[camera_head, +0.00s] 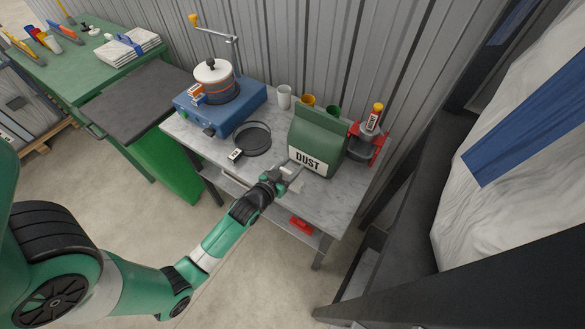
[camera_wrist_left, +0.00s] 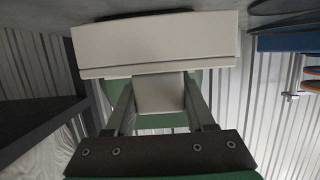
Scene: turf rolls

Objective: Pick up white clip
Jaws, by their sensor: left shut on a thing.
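The white clip (camera_wrist_left: 155,42) fills the top of the left wrist view as a wide pale bar with a narrower block below it. My left gripper (camera_wrist_left: 160,98) is shut on this narrower block, one finger on each side. In the head view, my left gripper (camera_head: 284,179) is at the marble-topped table, just in front of the green DUST bag (camera_head: 318,140). The clip (camera_head: 293,171) shows there only as a small pale shape at the fingertips. I cannot tell whether it touches the tabletop. My right gripper is not in view.
The marble-topped table (camera_head: 335,195) also holds a blue machine (camera_head: 250,97) with a crank, a dark round sieve (camera_head: 253,138), several cups and a red stand (camera_head: 376,140). A red item (camera_head: 300,225) is on the shelf below. A green workbench (camera_head: 75,73) stands at left.

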